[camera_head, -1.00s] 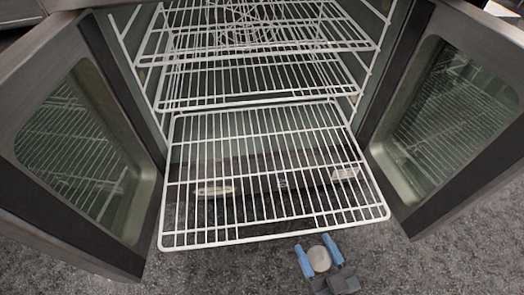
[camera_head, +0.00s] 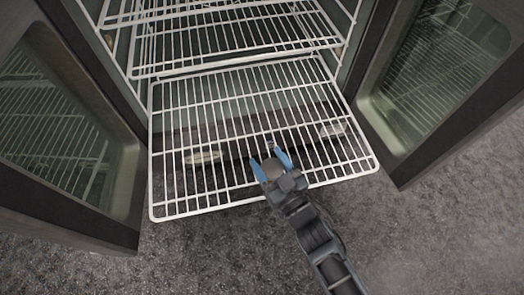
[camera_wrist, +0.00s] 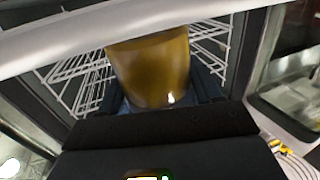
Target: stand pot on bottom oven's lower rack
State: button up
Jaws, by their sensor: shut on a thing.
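The pot shows in the wrist view as a brownish-gold, smooth-sided, round-walled piece (camera_wrist: 150,72) between my fingers. In the head view it is a small greyish patch (camera_head: 269,171) between the blue fingertips of my gripper (camera_head: 270,163). My gripper is shut on it. The lower rack (camera_head: 215,196), a white wire shelf, sticks out of the oven's open front. My gripper overlaps the front part of this rack, right of its middle. I cannot tell whether the pot touches the rack. The pot's far side and base are hidden.
The oven doors stand open, one at left (camera_head: 125,185) and one at right (camera_head: 400,140), flanking the rack. More white wire racks (camera_head: 235,38) are above. The lower rack looks empty apart from my gripper. A pale bar (camera_wrist: 110,35) crosses the wrist view's top.

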aim_at(267, 160)
jog(key=x, duration=0.1)
jog(key=b+x, duration=0.1)
jog(key=x, duration=0.1)
jog(key=shift+w+a+f, duration=0.25)
jog(key=shift+f, duration=0.15)
jog(key=shift+r, duration=0.15)
jog(key=o, duration=1.2)
jog(key=shift+c, duration=0.2)
